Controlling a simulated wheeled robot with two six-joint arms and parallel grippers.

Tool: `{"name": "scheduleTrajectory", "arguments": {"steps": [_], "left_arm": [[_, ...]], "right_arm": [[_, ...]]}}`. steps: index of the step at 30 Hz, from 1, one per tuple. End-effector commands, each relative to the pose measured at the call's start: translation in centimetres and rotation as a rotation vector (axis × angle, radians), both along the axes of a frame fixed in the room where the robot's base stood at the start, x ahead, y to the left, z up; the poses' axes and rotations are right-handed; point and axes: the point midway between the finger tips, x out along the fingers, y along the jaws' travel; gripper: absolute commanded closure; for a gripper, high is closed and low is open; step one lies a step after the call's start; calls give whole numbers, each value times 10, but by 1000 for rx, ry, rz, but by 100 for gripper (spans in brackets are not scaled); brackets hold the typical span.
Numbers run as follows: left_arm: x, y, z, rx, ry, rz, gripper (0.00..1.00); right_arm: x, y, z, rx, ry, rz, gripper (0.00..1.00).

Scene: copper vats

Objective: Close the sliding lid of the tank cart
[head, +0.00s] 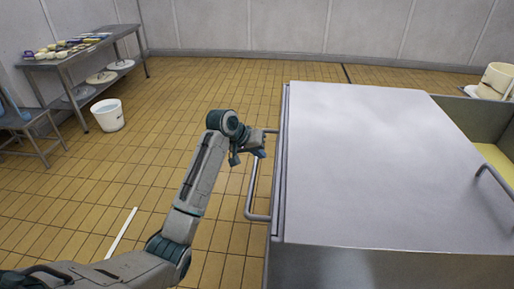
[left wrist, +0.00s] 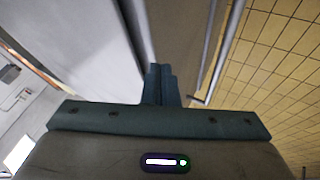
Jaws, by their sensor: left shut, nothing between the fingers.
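The tank cart (head: 390,268) is a grey metal box at the right of the head view. Its flat, pale grey lid (head: 365,150) covers the left and middle of the top. At the right an uncovered part shows a yellowish inside (head: 496,158). A bar handle (head: 492,176) stands at the lid's right edge. My left gripper (head: 260,153) is shut and empty beside the cart's left side, close to the lid's left edge. In the left wrist view its closed fingers (left wrist: 160,82) point along the cart's side; I cannot tell whether they touch it. My right gripper is out of view.
A bent tube handle (head: 251,196) sticks out from the cart's left side, close to my left gripper. A metal table (head: 90,52) with small items, a white bucket (head: 108,115) and a chair (head: 25,130) stand at the left. The tiled floor between is clear.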

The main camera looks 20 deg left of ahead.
Motion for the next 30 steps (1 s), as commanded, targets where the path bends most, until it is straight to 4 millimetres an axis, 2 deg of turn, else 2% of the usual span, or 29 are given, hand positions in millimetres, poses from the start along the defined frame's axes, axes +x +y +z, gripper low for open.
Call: {"name": "scheduleTrajectory", "arguments": {"steps": [7, 9, 15, 30], "left_arm": [[26, -20, -41, -2, 3, -1, 100], [29, -33, -38, -2, 0, -2, 100], [35, -52, -40, 0, 1, 0, 100], [36, -56, -42, 1, -1, 0, 100]], "right_arm": [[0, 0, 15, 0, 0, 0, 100], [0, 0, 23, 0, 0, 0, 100], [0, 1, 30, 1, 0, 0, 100], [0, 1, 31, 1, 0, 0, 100]]}}
